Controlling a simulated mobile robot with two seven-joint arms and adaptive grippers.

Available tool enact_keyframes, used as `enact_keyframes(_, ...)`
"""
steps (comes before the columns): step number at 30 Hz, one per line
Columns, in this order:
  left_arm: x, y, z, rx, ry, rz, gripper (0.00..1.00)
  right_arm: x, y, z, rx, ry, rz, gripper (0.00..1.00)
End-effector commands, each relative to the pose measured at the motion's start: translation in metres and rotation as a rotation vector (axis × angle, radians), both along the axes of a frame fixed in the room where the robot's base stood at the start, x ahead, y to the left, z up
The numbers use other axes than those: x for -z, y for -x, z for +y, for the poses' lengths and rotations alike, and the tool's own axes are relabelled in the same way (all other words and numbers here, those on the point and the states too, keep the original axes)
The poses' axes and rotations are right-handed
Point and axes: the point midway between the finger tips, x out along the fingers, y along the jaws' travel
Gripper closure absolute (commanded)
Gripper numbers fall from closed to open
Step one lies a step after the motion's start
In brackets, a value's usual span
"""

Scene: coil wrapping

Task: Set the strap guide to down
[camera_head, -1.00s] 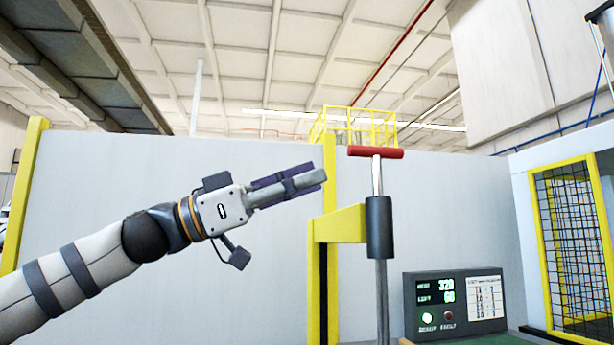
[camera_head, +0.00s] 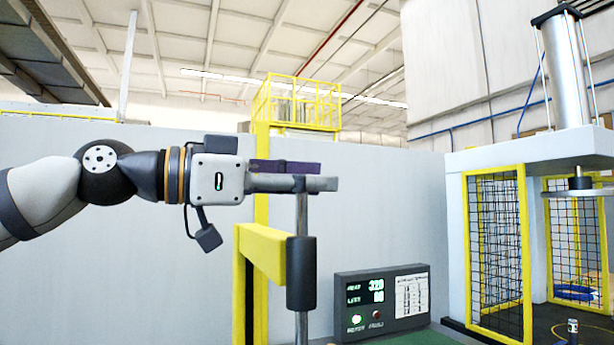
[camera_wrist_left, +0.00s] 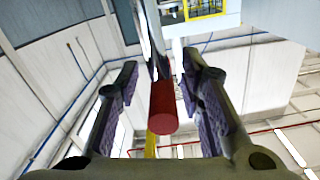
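The strap guide is a metal rod (camera_head: 301,215) standing upright through a dark sleeve (camera_head: 300,272) on a yellow bracket (camera_head: 262,248). Its red handle (camera_wrist_left: 163,108) shows end-on in the left wrist view; in the head view it is hidden behind my fingers. My left gripper (camera_head: 322,175) is level at the top of the rod, pointing right. In the left wrist view its fingers (camera_wrist_left: 160,85) are open on either side of the red handle, with a gap visible on both sides. My right gripper is not in view.
A caged press (camera_head: 500,250) with yellow frames is further right. A grey wall panel (camera_head: 380,200) stands behind. The air above the gripper is clear.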

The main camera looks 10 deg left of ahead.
Motion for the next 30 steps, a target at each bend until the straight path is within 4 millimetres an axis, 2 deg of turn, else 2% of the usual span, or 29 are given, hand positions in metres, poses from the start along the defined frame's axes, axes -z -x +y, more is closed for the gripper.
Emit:
enact_keyframes(7,0.0,-0.001,0.0,-0.001,0.001,0.001,0.68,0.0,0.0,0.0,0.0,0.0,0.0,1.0)
enact_keyframes(11,0.0,-0.001,0.0,-0.001,0.001,0.001,0.97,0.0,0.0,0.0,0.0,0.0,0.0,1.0)
enact_keyframes(12,0.0,-0.001,0.0,-0.001,0.001,0.001,1.0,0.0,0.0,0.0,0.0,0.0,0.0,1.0)
enact_keyframes(18,0.002,-0.001,0.0,-0.001,0.001,0.001,1.0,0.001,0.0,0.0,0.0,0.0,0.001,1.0)
enact_keyframes(25,0.04,-0.003,0.0,0.0,-0.002,0.006,1.0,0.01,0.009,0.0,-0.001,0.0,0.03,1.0)
enact_keyframes(30,0.047,-0.002,0.0,0.0,-0.001,0.002,1.0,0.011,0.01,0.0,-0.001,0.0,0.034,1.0)
